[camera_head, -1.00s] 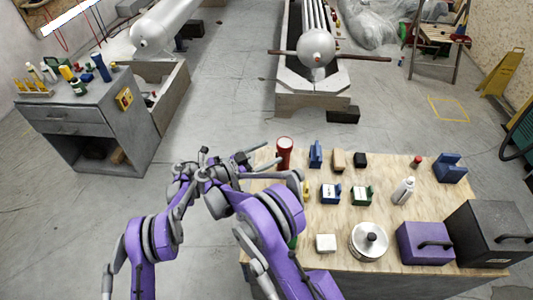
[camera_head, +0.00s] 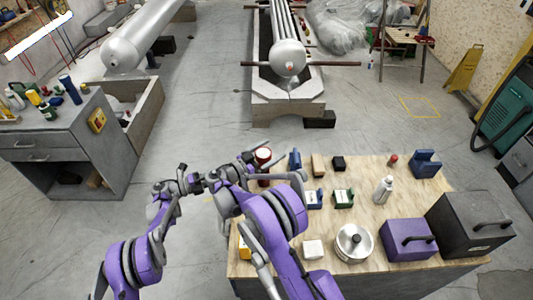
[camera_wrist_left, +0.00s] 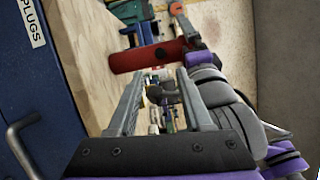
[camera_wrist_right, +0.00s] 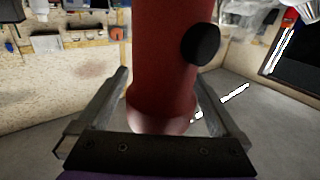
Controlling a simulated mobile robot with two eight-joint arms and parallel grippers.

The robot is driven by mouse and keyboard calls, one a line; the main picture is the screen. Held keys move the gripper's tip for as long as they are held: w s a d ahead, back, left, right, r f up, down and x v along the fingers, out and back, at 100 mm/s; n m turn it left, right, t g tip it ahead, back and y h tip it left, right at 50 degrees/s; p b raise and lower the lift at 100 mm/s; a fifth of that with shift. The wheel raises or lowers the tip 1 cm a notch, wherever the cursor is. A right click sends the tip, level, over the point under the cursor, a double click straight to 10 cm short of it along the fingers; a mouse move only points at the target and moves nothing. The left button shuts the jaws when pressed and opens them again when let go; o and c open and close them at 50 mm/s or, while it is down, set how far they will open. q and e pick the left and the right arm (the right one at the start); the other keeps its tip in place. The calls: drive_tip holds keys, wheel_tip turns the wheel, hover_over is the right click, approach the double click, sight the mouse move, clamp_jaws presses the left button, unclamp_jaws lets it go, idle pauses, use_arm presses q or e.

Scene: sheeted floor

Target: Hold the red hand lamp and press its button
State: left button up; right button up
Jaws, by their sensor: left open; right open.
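The red hand lamp (camera_head: 263,154) stands at the left back part of the wooden table. My right gripper (camera_head: 262,167) is at it. In the right wrist view the lamp's red body (camera_wrist_right: 158,60) rises between the two open fingers, with a gap at each side near its flared end. A round black button (camera_wrist_right: 201,43) shows on the lamp's right side there. My left gripper (camera_wrist_left: 160,103) is open and empty, left of the table in the head view. The left wrist view also shows a red body (camera_wrist_left: 142,57), likely the lamp, beyond its fingertips.
The wooden table (camera_head: 300,224) holds blue and green blocks, a white bottle (camera_head: 383,189), a round metal pot (camera_head: 354,242), a purple box (camera_head: 407,240) and a dark box (camera_head: 470,224). A grey cabinet (camera_head: 50,151) stands at left. The floor between is clear.

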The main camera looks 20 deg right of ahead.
drive_tip(key=c, duration=1.4)
use_arm(q)
clamp_jaws()
use_arm(e)
drive_tip(key=shift+c, duration=0.4)
idle(0.5)
